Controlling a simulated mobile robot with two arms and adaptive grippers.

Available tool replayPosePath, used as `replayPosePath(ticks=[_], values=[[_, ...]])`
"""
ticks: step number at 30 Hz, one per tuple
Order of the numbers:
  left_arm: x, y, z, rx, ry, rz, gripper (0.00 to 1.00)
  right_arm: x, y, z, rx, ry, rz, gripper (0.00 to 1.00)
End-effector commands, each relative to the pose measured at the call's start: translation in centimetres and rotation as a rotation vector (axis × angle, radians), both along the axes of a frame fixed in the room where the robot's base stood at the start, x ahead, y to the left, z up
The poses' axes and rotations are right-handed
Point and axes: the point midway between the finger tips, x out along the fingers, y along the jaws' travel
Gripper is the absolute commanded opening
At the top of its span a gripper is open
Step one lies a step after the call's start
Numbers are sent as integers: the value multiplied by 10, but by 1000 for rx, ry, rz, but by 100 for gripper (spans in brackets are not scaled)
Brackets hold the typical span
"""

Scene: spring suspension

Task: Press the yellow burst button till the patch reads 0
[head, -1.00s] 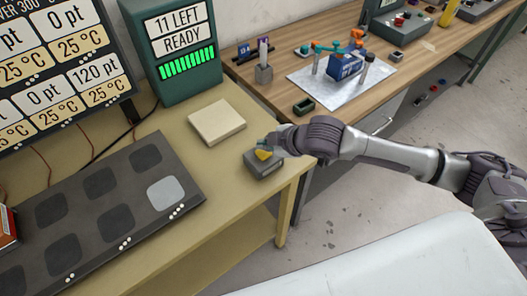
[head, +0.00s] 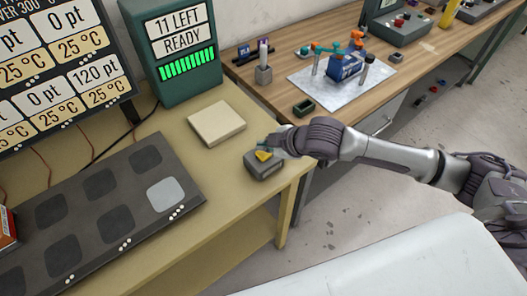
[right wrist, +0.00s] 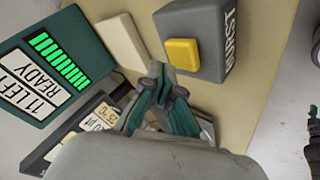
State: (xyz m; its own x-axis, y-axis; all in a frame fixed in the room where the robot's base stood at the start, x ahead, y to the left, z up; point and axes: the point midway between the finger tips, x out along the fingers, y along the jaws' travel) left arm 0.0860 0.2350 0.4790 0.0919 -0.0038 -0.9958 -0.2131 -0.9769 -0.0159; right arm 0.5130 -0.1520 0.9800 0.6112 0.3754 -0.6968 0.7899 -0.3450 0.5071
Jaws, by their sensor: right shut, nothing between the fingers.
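The yellow burst button (head: 263,155) sits on a small grey box (head: 265,171) near the table's corner. In the right wrist view the button (right wrist: 182,53) is square, and its box (right wrist: 212,35) reads BURST. My right gripper (head: 275,146) is shut and empty. Its tips (right wrist: 158,72) are close beside the button; I cannot tell whether they touch. The reading board (head: 60,60) shows several tiles; the lower right one reads 120 pt, 25 °C. A light grey patch (head: 166,194) lies on the dark mat (head: 190,199). My left gripper is not in view.
A green display unit (head: 168,90) reads 11 LEFT, READY, with green bars. A cream block (head: 217,122) lies behind the button box. A wooden bench (head: 275,100) with tools stands beyond. A white surface (head: 400,262) is at the lower right.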

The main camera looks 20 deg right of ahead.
Motion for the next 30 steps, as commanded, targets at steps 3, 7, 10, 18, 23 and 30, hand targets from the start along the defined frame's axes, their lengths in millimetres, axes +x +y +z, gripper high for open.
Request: replayPosePath(ticks=[3, 7, 10, 18, 23, 30], values=[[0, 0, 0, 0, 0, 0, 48, 0, 0, 0, 0, 0, 0, 0], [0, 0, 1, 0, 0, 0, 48, 0, 0, -3, 1, 1, 0, 0], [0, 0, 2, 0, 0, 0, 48, 0, 0, -7, 1, 1, 0, 0], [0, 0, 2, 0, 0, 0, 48, 0, 0, -8, 0, 0, 0, 0], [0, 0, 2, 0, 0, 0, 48, 0, 0, -9, 0, 0, 0, 0], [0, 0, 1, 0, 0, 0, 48, 0, 0, -11, 0, 0, 0, 0]])
